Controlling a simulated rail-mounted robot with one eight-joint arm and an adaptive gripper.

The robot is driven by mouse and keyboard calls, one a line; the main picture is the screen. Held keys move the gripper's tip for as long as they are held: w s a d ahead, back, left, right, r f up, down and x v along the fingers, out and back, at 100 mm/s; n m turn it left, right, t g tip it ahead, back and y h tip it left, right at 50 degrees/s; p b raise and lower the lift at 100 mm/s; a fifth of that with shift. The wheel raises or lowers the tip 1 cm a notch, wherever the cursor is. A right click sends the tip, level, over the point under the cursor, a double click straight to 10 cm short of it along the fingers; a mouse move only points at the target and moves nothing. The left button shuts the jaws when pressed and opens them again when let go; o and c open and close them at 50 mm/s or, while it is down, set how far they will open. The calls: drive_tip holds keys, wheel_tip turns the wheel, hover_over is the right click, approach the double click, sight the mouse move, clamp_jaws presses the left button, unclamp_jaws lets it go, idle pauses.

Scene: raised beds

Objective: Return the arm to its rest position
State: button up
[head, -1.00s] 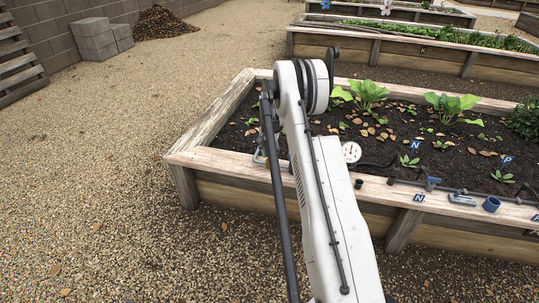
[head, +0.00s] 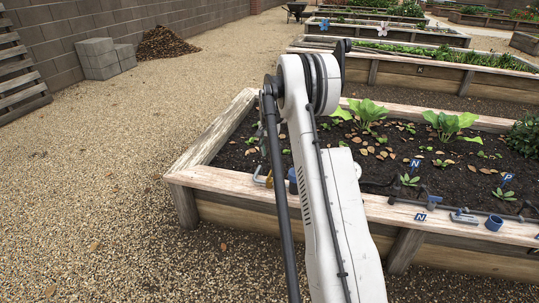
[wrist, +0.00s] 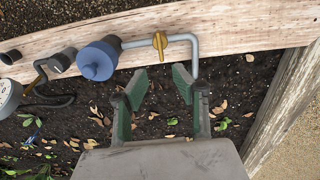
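My gripper (wrist: 160,86) shows in the wrist view with its two green-padded fingers apart and nothing between them. It hangs over the dark soil of the raised bed, close to the bed's wooden rim (wrist: 235,28). A grey pipe (wrist: 190,38) with a yellow valve handle (wrist: 160,42) lies just beyond the fingertips and looks apart from them.
A blue-capped fitting (wrist: 97,60) and a gauge (wrist: 8,95) sit left of the fingers. In the head view, leafy plants (head: 368,112) grow in the near bed (head: 215,178). Open gravel (head: 90,190) lies to the left, with grey blocks (head: 98,60) farther back.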

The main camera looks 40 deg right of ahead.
idle(0.4)
drive_tip(key=s+a+r+n+t+h, duration=0.1)
drive_tip(key=s+a+r+n+t, duration=0.3)
drive_tip(key=a+r, duration=0.85)
drive_tip(key=s+a+r+n+g, duration=0.1)
drive_tip(key=s+a+r, duration=0.4)
drive_tip(key=a+r, duration=0.7)
drive_tip(key=s+a+r+n+t, duration=0.2)
drive_tip(key=s+a+r+n, duration=0.1)
drive_tip(key=s+a, duration=0.95)
drive_tip(key=s+a+f+n+t, duration=0.1)
drive_tip(key=s+a+f, duration=0.1)
drive_tip(key=s, duration=0.3)
drive_tip(key=s+a+f+n+y, duration=0.1)
drive_tip(key=s+a, duration=0.2)
drive_tip(key=s, duration=0.1)
drive_tip(key=s+a+f+n+t, duration=0.1)
drive_tip(key=s+a+f, duration=0.1)
drive_tip(key=s, duration=0.3)
wheel_tip(320, 180, up, 16)
drive_tip(key=p, duration=1.5)
drive_tip(key=shift+w+f, duration=0.2)
drive_tip(key=shift+w, duration=0.05)
drive_tip(key=shift+a, duration=0.1)
